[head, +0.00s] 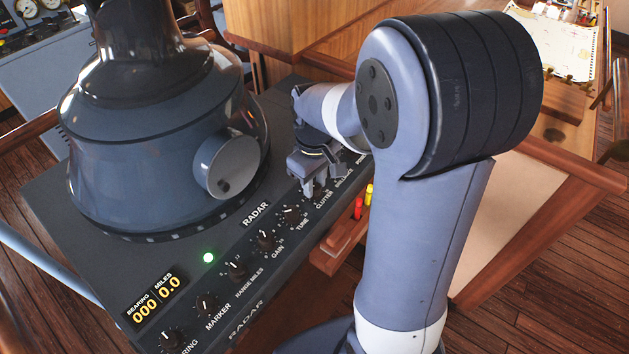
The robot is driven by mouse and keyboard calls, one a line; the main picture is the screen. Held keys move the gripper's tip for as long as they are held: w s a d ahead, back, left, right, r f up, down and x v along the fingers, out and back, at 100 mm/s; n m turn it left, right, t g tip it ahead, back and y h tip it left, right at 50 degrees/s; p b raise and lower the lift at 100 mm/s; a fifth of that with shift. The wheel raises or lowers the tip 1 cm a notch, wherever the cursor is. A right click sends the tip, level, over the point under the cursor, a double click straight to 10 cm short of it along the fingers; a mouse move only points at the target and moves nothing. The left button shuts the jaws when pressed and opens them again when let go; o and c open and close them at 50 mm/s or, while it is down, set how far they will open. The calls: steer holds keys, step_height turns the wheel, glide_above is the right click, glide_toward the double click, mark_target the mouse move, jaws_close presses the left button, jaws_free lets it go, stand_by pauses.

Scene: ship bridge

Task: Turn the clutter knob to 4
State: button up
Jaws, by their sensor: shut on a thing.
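The clutter knob (316,193) is a small dark knob in the row along the front of the radar console, above the CLUTTER label (325,200). My gripper (313,188) is over it, pointing down, and its fingers are shut on the knob. The fingers hide most of the knob, and its pointer and dial numbers cannot be read. My arm comes in from the right and covers the right end of the panel.
The tune knob (291,215) and gain knob (266,239) stand close to the left of my gripper. The large radar hood (150,130) rises behind the row. A lit green lamp (208,258) and a display (157,300) are at lower left. A wooden rack with red and yellow items (359,208) is right of the console.

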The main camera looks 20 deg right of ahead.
mark_target(315, 186)
steer(key=shift+m, duration=1.1)
steer(key=o, duration=1)
steer(key=shift+r, duration=0.15)
step_height(315, 186, up, 11)
steer(key=shift+f+b, duration=0.2)
steer(key=shift+b, duration=0.2)
